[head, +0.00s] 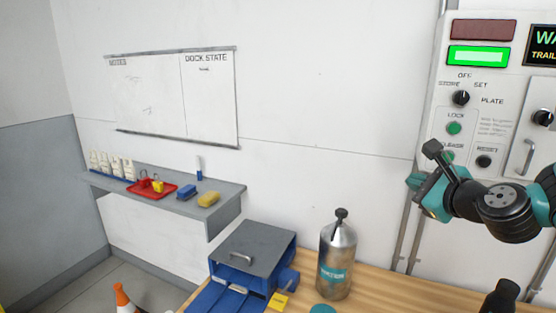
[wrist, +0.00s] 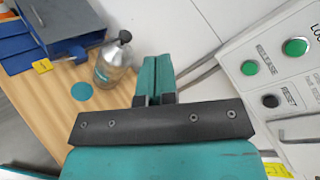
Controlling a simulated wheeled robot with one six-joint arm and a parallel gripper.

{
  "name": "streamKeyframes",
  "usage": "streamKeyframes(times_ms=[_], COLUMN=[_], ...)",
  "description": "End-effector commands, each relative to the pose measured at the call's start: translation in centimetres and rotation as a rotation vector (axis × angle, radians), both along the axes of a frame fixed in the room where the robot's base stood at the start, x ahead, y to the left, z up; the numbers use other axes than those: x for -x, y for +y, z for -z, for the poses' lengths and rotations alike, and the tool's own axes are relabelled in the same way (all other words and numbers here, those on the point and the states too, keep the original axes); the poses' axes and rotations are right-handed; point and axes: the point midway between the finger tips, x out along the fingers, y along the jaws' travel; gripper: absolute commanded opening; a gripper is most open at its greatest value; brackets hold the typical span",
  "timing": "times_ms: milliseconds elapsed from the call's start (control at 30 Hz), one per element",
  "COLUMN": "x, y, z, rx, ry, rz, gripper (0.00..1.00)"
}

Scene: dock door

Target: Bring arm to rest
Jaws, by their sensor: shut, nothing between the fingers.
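My gripper (head: 416,181) is raised in front of the wall, at the left edge of the control panel (head: 446,100). In the wrist view the two teal fingers of my gripper (wrist: 156,62) are together, with nothing between them. My arm comes in from the right edge of the head view and covers the panel's lower part. The panel shows a lit green lamp, a dark red lamp, a dial, and lock, release and reset buttons. The green lock button (head: 454,128) is clear of my gripper.
A metal water bottle (head: 337,262) stands on the wooden bench (head: 378,287), beside a blue box with a grey lid (head: 255,240). A grey shelf (head: 222,212) holds a red tray, a yellow sponge and small items. A whiteboard (head: 150,100) hangs above. An orange cone (head: 124,298) stands on the floor.

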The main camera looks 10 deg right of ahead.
Motion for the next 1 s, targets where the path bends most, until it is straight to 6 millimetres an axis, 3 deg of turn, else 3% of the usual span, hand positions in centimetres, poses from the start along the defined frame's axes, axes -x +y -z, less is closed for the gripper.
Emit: streamKeyframes(times_ms=[33,100,200,300,400,500,600,733,1000], x=[0.7,2.7,7.3,12.8,17.9,21.9,24.3,25.6,25.7], y=[4.2,9.5,15.6,19.3,20.7,20.6,20.2,19.7,19.6], z=[0.1,0.7,1.9,3.0,3.8,4.2,4.2,4.2,4.2], rx=[0.159,0.413,0.782,1.118,1.379,1.549,1.638,1.679,1.680], ry=[0.023,0.047,0.029,-0.045,-0.154,-0.262,-0.342,-0.388,-0.391], rz=[-0.170,-0.431,-0.823,-1.207,-1.550,-1.817,-1.992,-2.089,-2.098], gripper=[0.00,0.00,0.00,0.00,0.00,0.00,0.00,0.00,0.00])
